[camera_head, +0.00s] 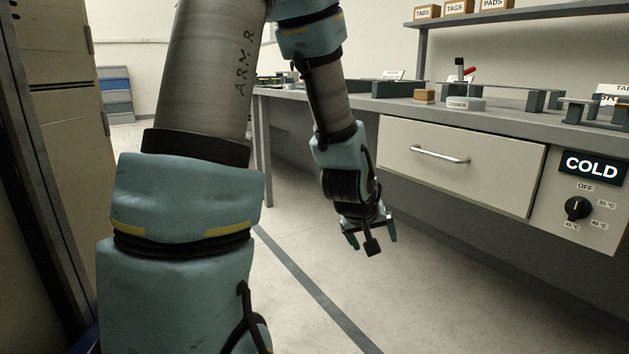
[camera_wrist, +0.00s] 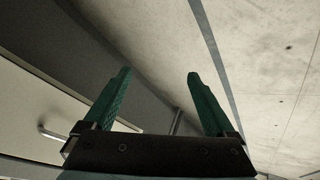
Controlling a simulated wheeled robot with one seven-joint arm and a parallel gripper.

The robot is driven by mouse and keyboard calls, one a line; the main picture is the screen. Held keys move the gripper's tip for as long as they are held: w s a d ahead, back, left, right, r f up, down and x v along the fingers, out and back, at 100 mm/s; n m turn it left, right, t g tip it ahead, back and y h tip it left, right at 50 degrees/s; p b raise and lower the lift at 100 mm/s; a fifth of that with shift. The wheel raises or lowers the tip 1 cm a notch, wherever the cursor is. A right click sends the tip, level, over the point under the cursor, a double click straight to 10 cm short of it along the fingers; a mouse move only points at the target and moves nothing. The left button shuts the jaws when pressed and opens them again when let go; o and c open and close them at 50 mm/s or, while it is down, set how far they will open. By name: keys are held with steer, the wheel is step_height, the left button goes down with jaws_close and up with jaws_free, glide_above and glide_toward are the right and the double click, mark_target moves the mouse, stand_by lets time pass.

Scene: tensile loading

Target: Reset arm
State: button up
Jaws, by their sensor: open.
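My arm hangs bent in front of the workbench in the head view. My gripper (camera_head: 372,241) points down over the bare floor, left of the drawer front and below the bench top. In the wrist view, its two green fingers (camera_wrist: 160,75) stand wide apart with nothing between them. The gripper is open and empty, and it touches nothing that I can see.
The workbench (camera_head: 500,117) runs along the right, with a closed drawer (camera_head: 462,167) and a COLD panel with a knob (camera_head: 577,208). Small items stand on its top. A tall cabinet (camera_head: 57,130) stands at the left. The floor (camera_head: 300,240) between is clear.

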steer(key=s+a+r+g+y, duration=0.15)
steer(key=s+a, duration=0.25)
steer(key=a, duration=0.6)
steer(key=s+a+g+y, duration=0.3)
steer(key=s+a, duration=0.1)
steer(key=a, duration=0.6)
step_height(320, 180, up, 31)
steer(key=s+p, duration=0.1)
steer(key=p, duration=3)
steer(key=shift+r+m+p, duration=0.15)
steer(key=shift+m+p, duration=0.15)
steer(key=shift+m, duration=0.1)
steer(key=shift+h, duration=0.25)
steer(key=shift+c, duration=0.2)
